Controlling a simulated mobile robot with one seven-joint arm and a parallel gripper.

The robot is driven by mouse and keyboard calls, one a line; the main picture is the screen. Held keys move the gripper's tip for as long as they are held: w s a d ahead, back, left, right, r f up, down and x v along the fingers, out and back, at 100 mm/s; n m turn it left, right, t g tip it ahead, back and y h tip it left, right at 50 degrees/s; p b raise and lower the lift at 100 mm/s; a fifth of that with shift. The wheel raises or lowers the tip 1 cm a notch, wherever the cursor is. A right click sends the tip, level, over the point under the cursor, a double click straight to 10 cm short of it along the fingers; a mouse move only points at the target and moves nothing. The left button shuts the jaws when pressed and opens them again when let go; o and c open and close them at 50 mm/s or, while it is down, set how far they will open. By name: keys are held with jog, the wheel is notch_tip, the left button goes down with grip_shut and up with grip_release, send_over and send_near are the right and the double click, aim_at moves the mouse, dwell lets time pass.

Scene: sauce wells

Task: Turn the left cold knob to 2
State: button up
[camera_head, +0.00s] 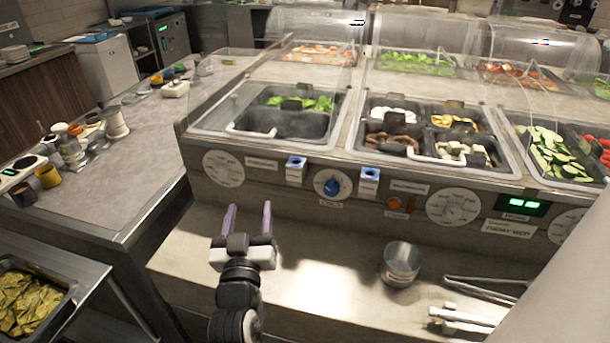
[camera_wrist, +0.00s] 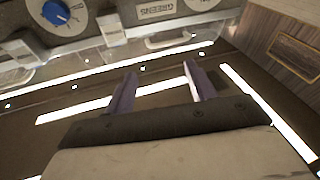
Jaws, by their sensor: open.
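A blue knob (camera_head: 327,184) with a white dial plate around it sits on the front panel of the food counter. Its numbers and setting are too small to read. It also shows at the upper left of the wrist view (camera_wrist: 56,13). My gripper (camera_head: 249,206) is open and empty, its two purple fingers apart. In the head view it is left of the knob and a little lower, not touching it. The wrist view shows nothing between the fingers (camera_wrist: 159,70).
Small blue-and-white boxes (camera_head: 296,170) (camera_head: 369,182) flank the knob. Round white dials (camera_head: 223,168) (camera_head: 453,206) and an orange button (camera_head: 394,203) share the panel. A metal cup (camera_head: 401,264) and tongs (camera_head: 487,289) rest on the lower ledge. The ledge's middle is clear.

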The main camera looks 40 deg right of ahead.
jog(key=s+d+f+m+g+h+p, duration=0.1)
jog(key=s+d+f+g, duration=0.15)
jog(key=s+d, duration=0.2)
jog(key=s+d+f+m+g+h, duration=0.2)
jog(key=s+d+g, duration=0.1)
jog(key=d+g, duration=0.15)
jog(key=t+b, duration=0.1)
jog(key=b, duration=1)
send_near(330, 191)
jog(key=p+x, duration=0.2)
jog(key=x, duration=0.6)
jog(key=shift+w+d+r+p, duration=0.15)
jog(key=shift+w+d+p, duration=0.05)
jog(key=shift+d+p, duration=0.15)
jog(key=c, duration=1)
